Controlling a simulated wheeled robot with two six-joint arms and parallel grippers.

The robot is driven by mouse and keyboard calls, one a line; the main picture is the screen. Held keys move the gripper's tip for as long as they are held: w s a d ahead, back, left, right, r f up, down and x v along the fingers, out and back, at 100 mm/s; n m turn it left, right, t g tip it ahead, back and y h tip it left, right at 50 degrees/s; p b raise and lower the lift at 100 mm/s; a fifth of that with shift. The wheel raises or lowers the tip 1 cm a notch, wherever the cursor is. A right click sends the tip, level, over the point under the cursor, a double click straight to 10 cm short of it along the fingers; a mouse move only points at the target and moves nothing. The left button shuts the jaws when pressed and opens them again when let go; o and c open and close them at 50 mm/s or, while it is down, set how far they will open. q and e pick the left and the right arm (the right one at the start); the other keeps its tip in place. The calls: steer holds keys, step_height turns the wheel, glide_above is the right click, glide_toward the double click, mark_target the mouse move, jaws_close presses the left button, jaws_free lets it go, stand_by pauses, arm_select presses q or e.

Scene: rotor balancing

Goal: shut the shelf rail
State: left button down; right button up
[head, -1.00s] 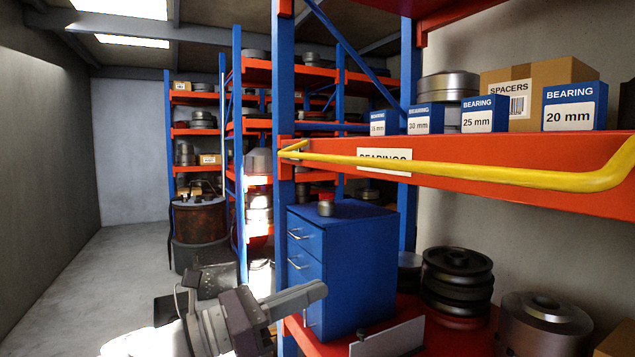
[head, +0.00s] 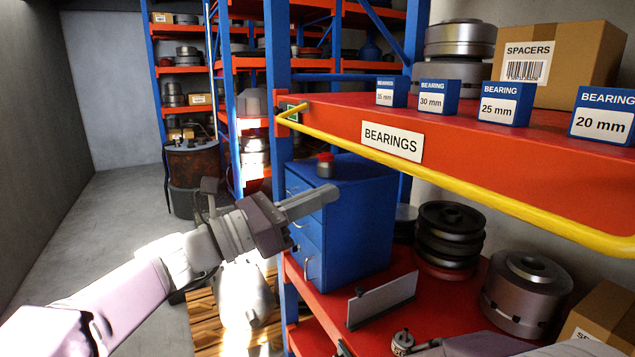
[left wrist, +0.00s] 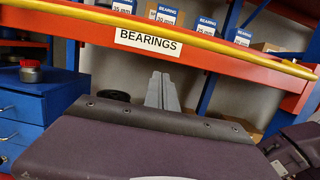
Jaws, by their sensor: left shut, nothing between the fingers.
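The yellow shelf rail (head: 440,178) runs along the front of the orange shelf beam (head: 510,175), below the BEARINGS label (head: 391,141) at the left part. Its left end meets the beam by the blue upright, and it bends at the far right. It also crosses the top of the left wrist view (left wrist: 180,37). My left gripper (head: 332,194) is shut and empty, below the rail and in front of the blue drawer cabinet (head: 355,215). Its fingers (left wrist: 163,88) point towards the beam in the left wrist view.
Bearing boxes (head: 505,103) and a SPACERS box (head: 560,55) stand on the upper shelf. A red-capped jar (head: 326,167) sits on the cabinet. A black pulley stack (head: 450,235), a metal rotor (head: 527,290) and a grey plate (head: 382,298) stand on the lower shelf.

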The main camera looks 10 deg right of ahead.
arm_select(q)
steer(key=w+d+r+p, duration=0.1)
steer(key=d+r+p, duration=0.3)
steer(key=r, duration=0.1)
steer(key=shift+w, duration=0.15)
steer(key=shift+w+d+f, duration=0.1)
steer(key=shift+d, duration=0.05)
